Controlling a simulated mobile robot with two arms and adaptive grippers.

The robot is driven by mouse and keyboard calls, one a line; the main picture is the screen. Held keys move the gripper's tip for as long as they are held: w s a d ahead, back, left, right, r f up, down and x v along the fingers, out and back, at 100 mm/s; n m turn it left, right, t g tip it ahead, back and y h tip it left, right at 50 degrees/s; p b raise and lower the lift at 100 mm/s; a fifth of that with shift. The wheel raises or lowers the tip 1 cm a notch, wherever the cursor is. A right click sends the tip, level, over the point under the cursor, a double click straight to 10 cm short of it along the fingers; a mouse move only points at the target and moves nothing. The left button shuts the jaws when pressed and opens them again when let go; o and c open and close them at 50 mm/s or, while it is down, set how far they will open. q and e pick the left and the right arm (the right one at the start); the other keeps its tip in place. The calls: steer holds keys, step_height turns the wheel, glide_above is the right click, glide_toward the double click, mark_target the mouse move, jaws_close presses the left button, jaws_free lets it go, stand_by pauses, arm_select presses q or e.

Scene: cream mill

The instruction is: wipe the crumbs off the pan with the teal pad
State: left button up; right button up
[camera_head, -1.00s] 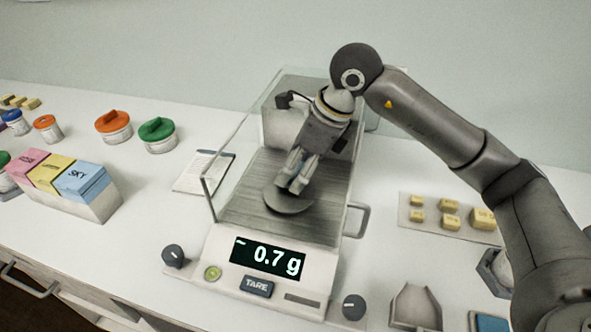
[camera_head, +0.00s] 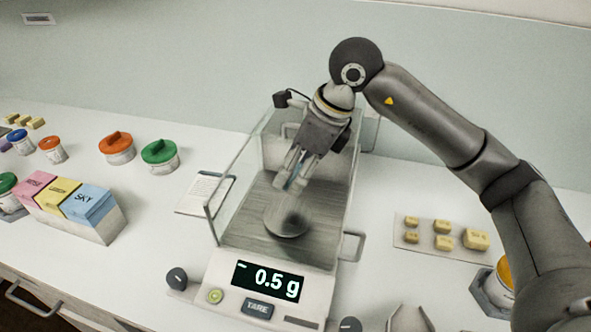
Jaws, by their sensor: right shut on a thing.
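The round metal pan (camera_head: 287,223) sits on the balance inside the clear draft shield (camera_head: 228,178). A dark patch shows on it; I cannot make out single crumbs. My right gripper (camera_head: 291,180) is shut on the teal pad (camera_head: 290,183), of which only a small bluish part shows between the fingers. The pad is at the far edge of the pan in the picture and looks raised above it. The balance display (camera_head: 268,281) reads 0.5 g with a small mark before it. My left gripper is not in view.
Glass walls stand close around my right gripper. At left are a box of pink, yellow and SKY blue cards (camera_head: 78,207) and jars with orange (camera_head: 116,147) and green (camera_head: 160,155) lids. At right are yellow blocks (camera_head: 443,242) on a sheet and a yellow-topped jar (camera_head: 506,271).

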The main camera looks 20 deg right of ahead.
steer(key=shift+r+p, duration=0.8)
steer(key=shift+r, duration=0.65)
steer(key=shift+r, duration=0.1)
